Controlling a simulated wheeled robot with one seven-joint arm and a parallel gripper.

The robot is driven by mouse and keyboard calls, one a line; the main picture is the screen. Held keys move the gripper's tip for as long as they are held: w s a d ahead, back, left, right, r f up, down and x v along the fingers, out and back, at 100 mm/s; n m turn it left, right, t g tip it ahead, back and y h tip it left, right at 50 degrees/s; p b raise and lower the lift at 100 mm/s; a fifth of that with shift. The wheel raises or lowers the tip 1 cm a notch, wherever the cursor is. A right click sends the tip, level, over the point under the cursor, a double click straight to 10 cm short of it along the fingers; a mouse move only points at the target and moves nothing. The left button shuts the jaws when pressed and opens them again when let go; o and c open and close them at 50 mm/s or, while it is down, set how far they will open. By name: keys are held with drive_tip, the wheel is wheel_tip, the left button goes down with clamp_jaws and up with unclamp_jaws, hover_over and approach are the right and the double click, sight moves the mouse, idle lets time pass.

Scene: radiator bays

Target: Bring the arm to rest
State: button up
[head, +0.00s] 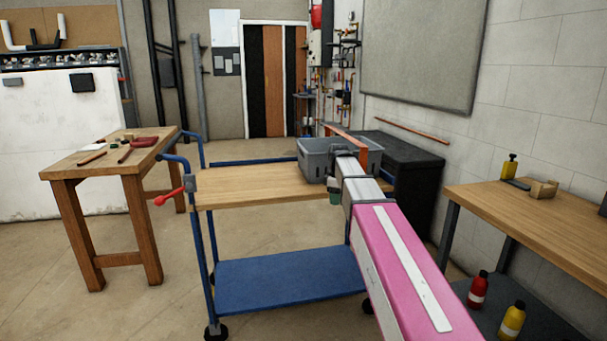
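My arm reaches forward from the lower right, with a pink link and then silver and grey links. Its far end is over or in front of a grey plastic bin (315,157) on the trolley. My gripper's fingers cannot be made out; the arm's own links and the bin area cover that spot. I cannot tell whether it holds anything. An orange piece (374,162) shows beside the arm's end, and I cannot tell what it belongs to.
The blue-framed trolley (245,187) has a wooden top and a blue lower shelf (285,280). A wooden workbench (85,172) with tools stands left. A black chest (410,165) is behind the arm. A right-hand bench (540,212) has bottles on and below it. Floor is clear at left front.

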drive_tip(key=s+d+f+m, duration=0.3)
drive_tip(key=s+f+m, duration=0.4)
drive_tip(key=s+f, duration=0.5)
drive_tip(key=s+d+f+m, duration=0.3)
drive_tip(key=s+f+m, duration=0.4)
drive_tip(key=s+f, duration=0.5)
wheel_tip(320, 180, down, 2)
drive_tip(key=shift+d+f, duration=0.2)
drive_tip(key=shift+d, duration=0.05)
